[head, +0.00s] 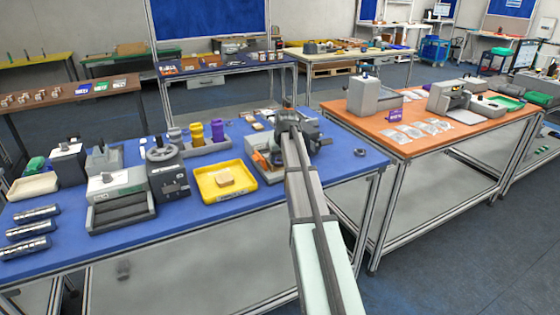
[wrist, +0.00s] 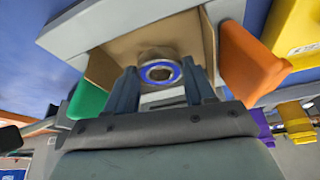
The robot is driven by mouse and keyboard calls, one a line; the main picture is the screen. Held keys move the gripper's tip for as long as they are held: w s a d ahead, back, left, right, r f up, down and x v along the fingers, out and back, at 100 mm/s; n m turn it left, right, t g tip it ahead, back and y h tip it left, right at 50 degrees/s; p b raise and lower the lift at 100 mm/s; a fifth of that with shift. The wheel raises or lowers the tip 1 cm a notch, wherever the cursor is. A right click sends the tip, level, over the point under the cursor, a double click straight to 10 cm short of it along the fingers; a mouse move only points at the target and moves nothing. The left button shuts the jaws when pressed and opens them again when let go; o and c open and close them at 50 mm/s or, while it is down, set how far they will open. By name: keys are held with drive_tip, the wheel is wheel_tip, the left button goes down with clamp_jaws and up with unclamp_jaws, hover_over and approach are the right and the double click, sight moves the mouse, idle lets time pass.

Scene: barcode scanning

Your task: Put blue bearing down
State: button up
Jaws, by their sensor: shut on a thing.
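The blue bearing (wrist: 160,72), a metal ring with a blue seal, shows in the wrist view between the two fingers of my gripper (wrist: 161,82). My gripper is shut on it. Behind the bearing is an open pale grey box with a tan inside (wrist: 112,42). I cannot tell whether the bearing touches the box. In the head view my gripper (head: 297,130) is over the right part of the blue table, beside and partly over the box (head: 262,161). The bearing is hidden there by my arm.
A yellow tray (head: 211,196) with a tan block lies left of the box. In the wrist view, an orange piece (wrist: 250,62) and a green piece (wrist: 87,100) flank the box. A small dark ring (head: 360,152) lies near the right edge.

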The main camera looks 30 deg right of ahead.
drive_tip(key=shift+f, duration=0.45)
drive_tip(key=shift+f, duration=0.1)
drive_tip(key=o, duration=1.1)
drive_tip(key=v, duration=1.2)
drive_tip(key=shift+w, duration=0.1)
